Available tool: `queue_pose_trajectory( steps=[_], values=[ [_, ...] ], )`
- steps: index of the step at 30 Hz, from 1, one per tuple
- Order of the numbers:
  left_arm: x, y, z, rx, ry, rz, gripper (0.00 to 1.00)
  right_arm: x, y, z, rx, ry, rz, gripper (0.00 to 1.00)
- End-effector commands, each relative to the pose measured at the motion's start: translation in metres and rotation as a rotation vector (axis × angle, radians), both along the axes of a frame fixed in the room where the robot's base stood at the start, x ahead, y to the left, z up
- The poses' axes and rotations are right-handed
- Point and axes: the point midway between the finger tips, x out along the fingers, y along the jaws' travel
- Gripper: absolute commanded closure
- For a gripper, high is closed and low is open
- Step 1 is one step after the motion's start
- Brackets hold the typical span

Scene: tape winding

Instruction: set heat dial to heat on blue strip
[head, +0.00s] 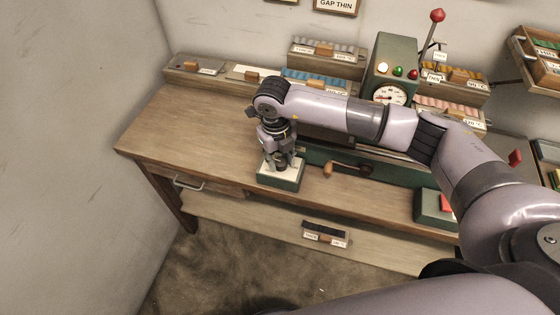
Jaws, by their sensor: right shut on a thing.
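A small green box with a pale top (292,182) stands at the front edge of the wooden bench and appears to be the heat dial's housing. My right gripper (281,166) points straight down onto the middle of its top. It is shut on the dial's knob, which the fingers hide. I cannot make out the dial's marks or a blue strip on its face. Several blue pieces (300,74) lie in a rack at the back, partly behind my right arm. My left gripper is not in view.
A green machine (399,50) with a round gauge (390,95), coloured lamps and a red-knobbed lever (437,16) stands behind my arm. A crank handle (329,170) sticks out right of the box. The bench's left part (190,125) is clear.

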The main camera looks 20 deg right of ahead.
Motion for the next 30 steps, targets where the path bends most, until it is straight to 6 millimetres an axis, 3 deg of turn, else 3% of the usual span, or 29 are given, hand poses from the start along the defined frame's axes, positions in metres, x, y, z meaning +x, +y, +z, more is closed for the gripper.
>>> queue_pose_trajectory(
  steps=[12, 27, 28, 30],
  values=[
    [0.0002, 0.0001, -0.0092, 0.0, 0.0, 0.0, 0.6, 0.001, -0.0001, 0.0003, -0.001, -0.002, -0.167, 0.98],
    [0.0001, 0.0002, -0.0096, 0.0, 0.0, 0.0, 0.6, 0.0011, -0.0002, 0.0008, 0.0, -0.002, -0.185, 0.98],
    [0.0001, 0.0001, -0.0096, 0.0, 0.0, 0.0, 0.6, 0.0011, -0.0002, 0.0008, 0.0, -0.002, -0.185, 0.69],
    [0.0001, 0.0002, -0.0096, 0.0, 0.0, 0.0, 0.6, 0.0011, -0.0002, 0.0008, 0.0, -0.001, -0.185, 0.65]
  ],
)
